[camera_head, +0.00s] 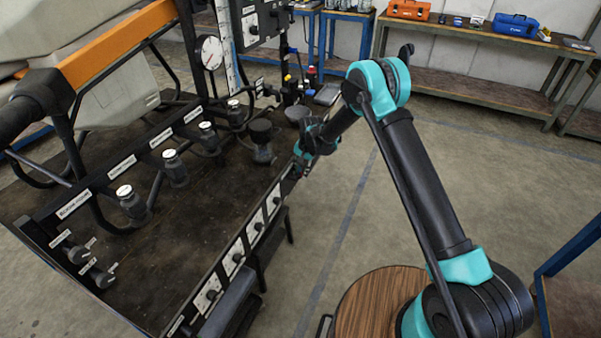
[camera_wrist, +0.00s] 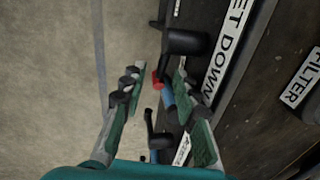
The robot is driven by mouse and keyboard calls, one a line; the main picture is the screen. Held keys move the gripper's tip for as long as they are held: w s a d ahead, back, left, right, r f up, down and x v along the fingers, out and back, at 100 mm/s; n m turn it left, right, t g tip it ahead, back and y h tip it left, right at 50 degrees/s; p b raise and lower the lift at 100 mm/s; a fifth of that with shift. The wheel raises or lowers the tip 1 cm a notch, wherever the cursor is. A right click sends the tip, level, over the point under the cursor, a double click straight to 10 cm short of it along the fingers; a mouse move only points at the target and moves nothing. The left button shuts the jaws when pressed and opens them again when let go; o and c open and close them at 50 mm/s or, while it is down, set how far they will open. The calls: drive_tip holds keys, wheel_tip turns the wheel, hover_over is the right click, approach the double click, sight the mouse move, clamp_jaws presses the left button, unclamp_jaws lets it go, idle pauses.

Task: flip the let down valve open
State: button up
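The LET DOWN label (camera_wrist: 230,45) is on the dark panel edge at the upper right of the wrist view. Beside it are a black cylindrical fitting (camera_wrist: 185,42) and a small part with a red end (camera_wrist: 157,80) and a blue section (camera_wrist: 167,97). I cannot tell exactly which of these is the valve's handle. My gripper (camera_wrist: 157,75) is open, with one finger on each side of the red end; contact is unclear. In the head view my gripper (camera_head: 301,165) is at the right edge of the rig, and the valve cannot be made out there.
A black lever-like fitting (camera_wrist: 156,135) sits lower in the wrist view. A FILTER label (camera_wrist: 302,78) lies to the right. The dark rig deck (camera_head: 190,250) carries several black fittings. A round gauge (camera_head: 209,52) stands behind. Open floor (camera_head: 350,230) lies right of the rig.

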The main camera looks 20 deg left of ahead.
drive_tip(key=shift+f, duration=0.3)
clamp_jaws()
drive_tip(key=shift+s+a+r+t, duration=0.1)
drive_tip(key=shift+s+r+t, duration=0.2)
drive_tip(key=shift+t, duration=0.5)
drive_tip(key=t, duration=0.1)
drive_tip(key=r+t, duration=0.1)
drive_tip(key=t, duration=0.1)
